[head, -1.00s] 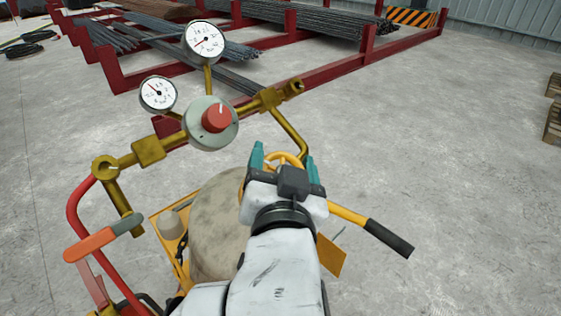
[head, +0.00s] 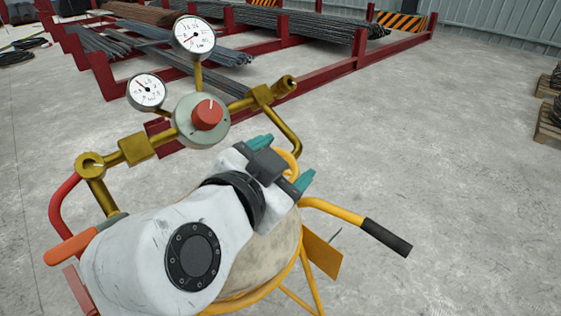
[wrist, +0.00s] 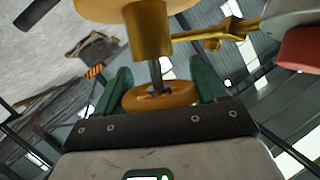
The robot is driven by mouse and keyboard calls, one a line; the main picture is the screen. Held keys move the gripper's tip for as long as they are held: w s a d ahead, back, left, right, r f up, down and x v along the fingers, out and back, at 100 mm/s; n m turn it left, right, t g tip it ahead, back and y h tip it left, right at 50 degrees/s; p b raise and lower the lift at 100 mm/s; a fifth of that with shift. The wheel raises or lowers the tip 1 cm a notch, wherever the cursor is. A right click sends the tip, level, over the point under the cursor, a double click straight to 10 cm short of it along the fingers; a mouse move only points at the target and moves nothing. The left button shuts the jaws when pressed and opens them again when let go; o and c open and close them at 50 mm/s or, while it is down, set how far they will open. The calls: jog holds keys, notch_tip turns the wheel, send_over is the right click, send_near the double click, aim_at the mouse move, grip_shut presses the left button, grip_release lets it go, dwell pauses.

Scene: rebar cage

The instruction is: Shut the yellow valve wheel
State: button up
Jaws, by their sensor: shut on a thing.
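The yellow valve wheel (wrist: 160,94) sits between the two green fingers of my gripper (wrist: 165,88) in the wrist view, on a stem below a brass valve body (wrist: 148,32). In the head view only part of the wheel's rim (head: 292,158) shows beyond my gripper (head: 286,162); the rest is hidden behind the fingers and palm. My gripper is shut on the wheel, its teal fingers on either side of the rim. The wheel's turn position cannot be told.
A brass regulator with a red knob (head: 208,115) and two gauges (head: 194,35) stands just left of my gripper. A yellow bar with a black grip (head: 386,238) sticks out right. Red rebar racks (head: 330,75) stand behind.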

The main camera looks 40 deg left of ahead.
jog(key=shift+r, duration=0.3)
jog(key=o, duration=1)
jog(key=shift+f, duration=0.2)
jog(key=b+v, duration=0.2)
jog(key=v, duration=0.8)
jog(key=shift+s+d+r, duration=0.1)
jog(key=shift+s, duration=0.25)
